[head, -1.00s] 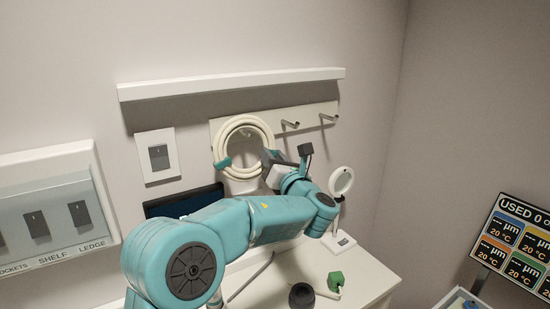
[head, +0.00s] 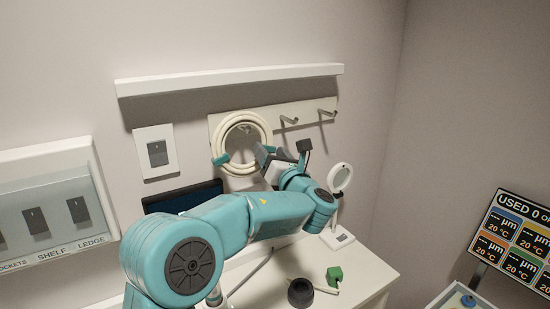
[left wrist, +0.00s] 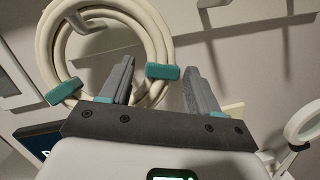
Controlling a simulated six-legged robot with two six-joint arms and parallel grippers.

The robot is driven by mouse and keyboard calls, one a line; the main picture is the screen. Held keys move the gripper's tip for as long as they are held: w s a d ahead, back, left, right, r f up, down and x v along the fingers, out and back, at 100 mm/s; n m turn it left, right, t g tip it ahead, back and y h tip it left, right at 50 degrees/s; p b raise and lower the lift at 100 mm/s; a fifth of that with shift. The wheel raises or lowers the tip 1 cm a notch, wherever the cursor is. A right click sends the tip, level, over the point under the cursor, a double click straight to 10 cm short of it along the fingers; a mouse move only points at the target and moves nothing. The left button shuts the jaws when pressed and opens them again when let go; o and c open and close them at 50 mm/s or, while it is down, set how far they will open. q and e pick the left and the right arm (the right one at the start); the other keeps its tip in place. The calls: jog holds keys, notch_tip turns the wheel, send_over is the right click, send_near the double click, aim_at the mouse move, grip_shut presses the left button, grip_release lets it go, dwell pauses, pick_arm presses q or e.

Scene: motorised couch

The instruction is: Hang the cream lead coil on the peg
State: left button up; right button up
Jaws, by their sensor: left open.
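The cream lead coil (head: 228,133) is upright against the white peg board (head: 306,122), at its left end. It has two teal ties. In the left wrist view the coil (left wrist: 160,42) fills the upper left, and a pale peg (left wrist: 78,20) shows inside its loop. The coil appears to hang on this peg; the contact is not clear. My left gripper (head: 273,153) is open at the coil's lower right. In the left wrist view its fingers (left wrist: 160,88) stand apart, with the right teal tie (left wrist: 163,72) appearing between them. My right gripper is not in view.
Two bare pegs (head: 289,120) (head: 327,113) stick out right of the coil. A white ledge (head: 230,80) runs above. A ring-shaped magnifier (head: 340,178) stands at right.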

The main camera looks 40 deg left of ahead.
pick_arm(q)
jog(key=shift+s+d+f, duration=0.1)
jog(key=shift+d+f, duration=0.05)
jog(key=shift+d, duration=0.2)
jog(key=b+v, duration=0.4)
jog(key=v, duration=1.1)
jog(key=shift+s+d, duration=0.2)
jog(key=shift+d, duration=0.1)
